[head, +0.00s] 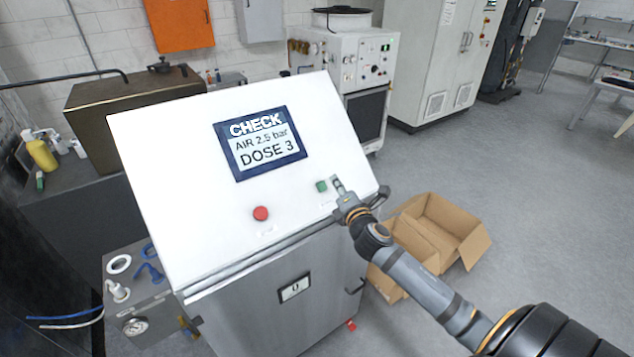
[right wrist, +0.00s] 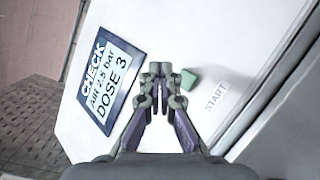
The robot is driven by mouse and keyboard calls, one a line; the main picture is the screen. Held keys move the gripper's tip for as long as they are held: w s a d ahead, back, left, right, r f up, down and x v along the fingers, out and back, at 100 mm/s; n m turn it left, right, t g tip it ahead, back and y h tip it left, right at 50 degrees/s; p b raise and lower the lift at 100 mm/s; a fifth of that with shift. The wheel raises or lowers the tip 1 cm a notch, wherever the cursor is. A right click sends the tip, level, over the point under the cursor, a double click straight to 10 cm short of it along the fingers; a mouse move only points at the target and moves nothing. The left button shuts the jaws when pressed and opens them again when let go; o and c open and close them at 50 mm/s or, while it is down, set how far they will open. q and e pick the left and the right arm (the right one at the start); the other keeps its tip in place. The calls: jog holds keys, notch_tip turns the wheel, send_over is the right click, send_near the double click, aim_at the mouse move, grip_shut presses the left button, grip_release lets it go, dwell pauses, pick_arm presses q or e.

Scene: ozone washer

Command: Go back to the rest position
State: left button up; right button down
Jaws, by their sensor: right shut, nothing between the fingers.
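My right gripper (head: 338,184) is shut and empty. It is close to the green button (head: 321,186) on the sloped white panel (head: 170,190), just to its right in the head view. In the right wrist view the closed fingertips (right wrist: 160,70) are beside the green button (right wrist: 188,79), with the word START printed near it. I cannot tell whether they touch the panel. The display (head: 260,143) reads CHECK, AIR 2.5 bar, DOSE 3. A red button (head: 261,213) sits lower left on the panel. My left gripper is not in view.
An open cardboard box (head: 470,245) stands on the floor behind my arm. A counter with a yellow bottle (head: 40,152) is at the left. The grey floor at right is mostly clear.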

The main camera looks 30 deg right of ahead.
jog(key=s+a+f+m+g+y, duration=0.1)
jog(key=s+a+f+m+g, duration=0.35)
jog(key=s+f+m, duration=0.35)
jog(key=s+a+f+m+g+y, duration=0.1)
jog(key=s+a+f+m+g, duration=0.35)
jog(key=s, duration=0.55)
jog(key=s+a+f+m+g+y, duration=0.1)
jog(key=s+a+f+m+g, duration=0.4)
jog(key=s+m, duration=0.35)
jog(key=s+d+f+g+b, duration=0.1)
jog(key=d+f+b, duration=0.1)
jog(key=f, duration=1.4)
jog(key=s+d+f+b, duration=0.2)
jog(key=f, duration=1.3)
jog(key=s+d+f+g+b, duration=0.1)
jog(key=s+f+b, duration=0.1)
jog(key=s+f, duration=1.6)
jog(key=shift+f+b, duration=0.3)
jog(key=shift+d, duration=0.1)
